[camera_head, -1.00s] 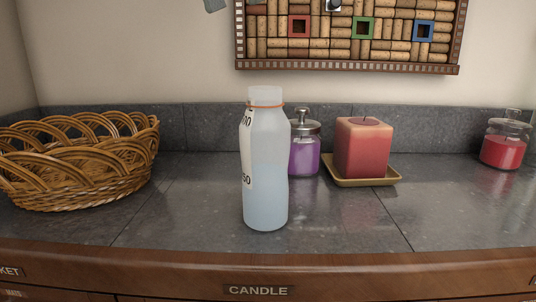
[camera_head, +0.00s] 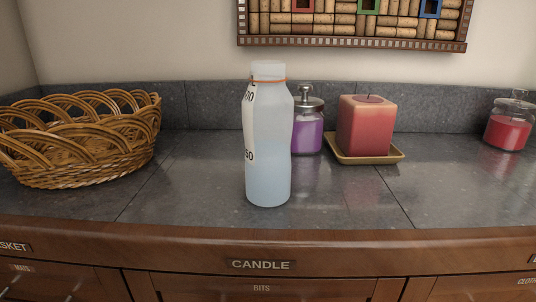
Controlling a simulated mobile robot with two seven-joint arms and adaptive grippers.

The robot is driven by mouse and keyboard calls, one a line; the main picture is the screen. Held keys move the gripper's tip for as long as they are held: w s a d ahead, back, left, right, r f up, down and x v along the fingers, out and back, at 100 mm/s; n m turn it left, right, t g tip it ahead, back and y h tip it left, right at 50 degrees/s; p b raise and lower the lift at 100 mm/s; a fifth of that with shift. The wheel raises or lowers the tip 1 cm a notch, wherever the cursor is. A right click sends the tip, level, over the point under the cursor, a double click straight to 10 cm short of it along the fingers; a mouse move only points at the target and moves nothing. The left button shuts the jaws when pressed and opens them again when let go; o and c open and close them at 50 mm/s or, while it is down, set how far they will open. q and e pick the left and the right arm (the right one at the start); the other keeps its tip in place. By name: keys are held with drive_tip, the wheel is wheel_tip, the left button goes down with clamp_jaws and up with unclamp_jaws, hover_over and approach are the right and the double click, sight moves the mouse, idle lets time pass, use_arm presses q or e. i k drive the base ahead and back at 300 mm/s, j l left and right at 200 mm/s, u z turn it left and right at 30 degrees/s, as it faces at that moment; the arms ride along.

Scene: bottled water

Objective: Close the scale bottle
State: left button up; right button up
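A translucent scale bottle (camera_head: 268,140) stands upright near the front of the grey counter, at the middle of the head view. It has a white label with black numbers, an orange band around its neck, and pale bluish contents. A whitish neck (camera_head: 268,70) shows above the band. I cannot tell whether a cap sits on it. Neither of my grippers is in the head view.
A wicker basket (camera_head: 80,140) stands at the left. Behind the bottle are a purple jar (camera_head: 308,130) and a red candle (camera_head: 365,125) on a yellow dish (camera_head: 390,152). A red jar (camera_head: 508,128) is far right. The counter (camera_head: 340,195) in front is clear.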

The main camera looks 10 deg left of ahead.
sight(267, 104)
drive_tip(key=i+l, duration=0.1)
drive_tip(key=l, duration=0.35)
drive_tip(key=l+z, duration=0.15)
drive_tip(key=l, duration=0.3)
drive_tip(key=i+l, duration=0.2)
drive_tip(key=l, duration=0.25)
